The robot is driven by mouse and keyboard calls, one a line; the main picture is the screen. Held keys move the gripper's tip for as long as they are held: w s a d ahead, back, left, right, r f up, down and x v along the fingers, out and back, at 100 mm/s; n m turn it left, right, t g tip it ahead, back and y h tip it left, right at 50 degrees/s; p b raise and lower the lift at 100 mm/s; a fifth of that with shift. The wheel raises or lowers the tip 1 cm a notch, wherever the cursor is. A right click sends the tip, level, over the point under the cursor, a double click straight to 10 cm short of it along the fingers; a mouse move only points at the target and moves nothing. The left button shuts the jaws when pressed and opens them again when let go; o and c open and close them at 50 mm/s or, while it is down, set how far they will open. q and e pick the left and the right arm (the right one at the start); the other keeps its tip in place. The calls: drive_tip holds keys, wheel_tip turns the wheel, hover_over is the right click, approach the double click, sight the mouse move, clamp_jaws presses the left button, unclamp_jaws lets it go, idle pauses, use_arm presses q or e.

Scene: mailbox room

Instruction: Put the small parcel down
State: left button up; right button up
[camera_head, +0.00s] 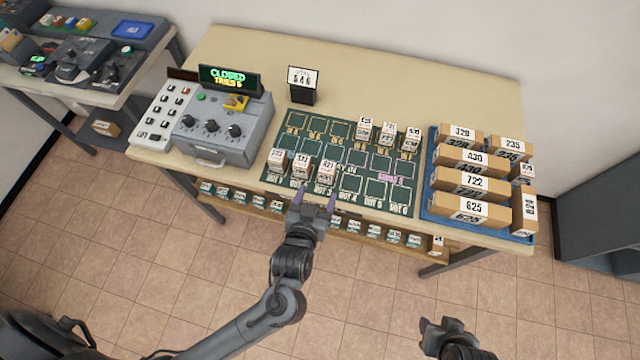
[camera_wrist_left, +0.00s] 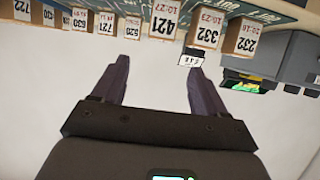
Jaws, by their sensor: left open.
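My left gripper (camera_head: 314,200) is open and empty at the front edge of the green mat (camera_head: 345,184). Small white-labelled parcels stand in the mat's front row: 232 (camera_head: 277,161), 332 (camera_head: 301,165) and 421 (camera_head: 326,171). The gripper is in front of 332 and 421, apart from them. Three more small parcels (camera_head: 388,132) stand in the back row at the right. In the left wrist view the open fingers (camera_wrist_left: 162,85) have nothing between them, and parcel 421 (camera_wrist_left: 165,18) is beyond them. My right gripper (camera_head: 445,328) is low at the right, its jaws unclear.
A blue tray (camera_head: 428,208) of larger brown boxes stands right of the mat. A small sign (camera_head: 302,82) stands behind the mat. A shelf with several small parcels runs below the table's front edge.

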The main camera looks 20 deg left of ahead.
use_arm(q)
drive_tip(key=s+a+m+g, duration=0.1)
drive_tip(key=s+a+g, duration=0.1)
drive_tip(key=s, duration=0.3)
drive_tip(key=s+a+f+m+g+h, duration=0.1)
drive_tip(key=s+a+g, duration=0.2)
drive_tip(key=s, duration=0.3)
drive_tip(key=s+a+m+g+h, duration=0.1)
drive_tip(key=s+a+g, duration=0.1)
drive_tip(key=s+g, duration=0.2)
drive_tip(key=shift+s+a+f+m+g, duration=0.2)
drive_tip(key=shift+s+a+m+g, duration=0.2)
drive_tip(key=shift+s, duration=0.35)
wheel_tip(320, 180, up, 25)
drive_tip(key=p, duration=2.4)
drive_tip(key=shift+f+p, duration=0.15)
drive_tip(key=shift+p, duration=0.2)
drive_tip(key=shift+f, duration=0.15)
